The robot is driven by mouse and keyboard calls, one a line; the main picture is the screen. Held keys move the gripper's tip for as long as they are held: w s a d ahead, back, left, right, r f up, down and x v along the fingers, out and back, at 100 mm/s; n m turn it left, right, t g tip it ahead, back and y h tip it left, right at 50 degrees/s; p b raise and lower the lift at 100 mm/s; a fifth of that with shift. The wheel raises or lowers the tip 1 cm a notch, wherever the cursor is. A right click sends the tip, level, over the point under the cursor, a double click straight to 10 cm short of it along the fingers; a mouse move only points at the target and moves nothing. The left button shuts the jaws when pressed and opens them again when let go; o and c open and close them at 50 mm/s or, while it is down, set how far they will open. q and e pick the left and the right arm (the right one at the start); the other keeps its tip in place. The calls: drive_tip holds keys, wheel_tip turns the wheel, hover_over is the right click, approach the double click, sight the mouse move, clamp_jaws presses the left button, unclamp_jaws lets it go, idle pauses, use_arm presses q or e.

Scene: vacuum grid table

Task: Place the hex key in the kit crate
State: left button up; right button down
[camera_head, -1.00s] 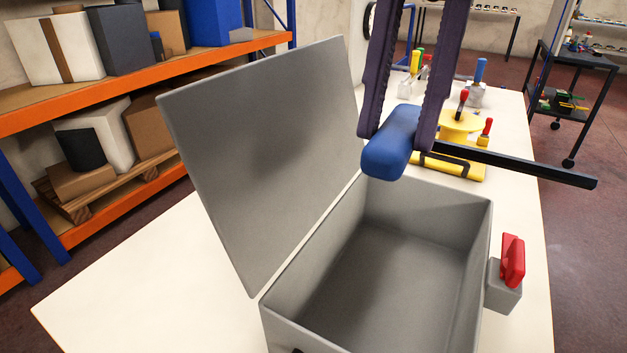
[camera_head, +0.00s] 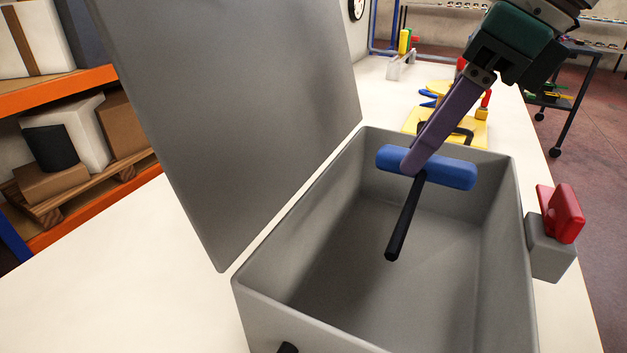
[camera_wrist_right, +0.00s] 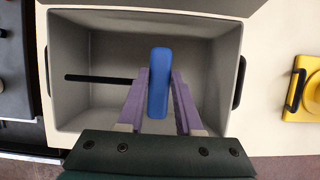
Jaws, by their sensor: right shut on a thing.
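The hex key has a blue handle (camera_head: 455,174) and a straight black shaft (camera_head: 404,222). My right gripper (camera_head: 412,168) is shut on the blue handle, and the shaft points down and toward the front. The kit crate (camera_head: 246,290) is a grey open box with its lid (camera_head: 235,110) raised on the left. The hex key is over the crate's opening, near its far end. In the right wrist view the blue handle (camera_wrist_right: 159,83) sits between the two purple fingers (camera_wrist_right: 159,100), with the shaft (camera_wrist_right: 100,79) reaching left inside the crate outline. My left gripper is not in view.
Yellow fixtures (camera_head: 470,125) stand on the white table (camera_head: 130,290) behind the crate. Orange shelving (camera_head: 85,80) with boxes is at the left. The table left of the crate is clear.

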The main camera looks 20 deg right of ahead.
sight(476, 166)
wheel_tip(476, 166, down, 13)
drive_tip(key=shift+f+b, duration=0.2)
drive_tip(key=shift+b, duration=0.4)
drive_tip(key=c, duration=0.6)
unclamp_jaws()
drive_tip(key=shift+r, duration=0.1)
drive_tip(key=p+v, duration=0.1)
drive_tip(key=v, duration=1.1)
drive_tip(key=shift+w, duration=0.1)
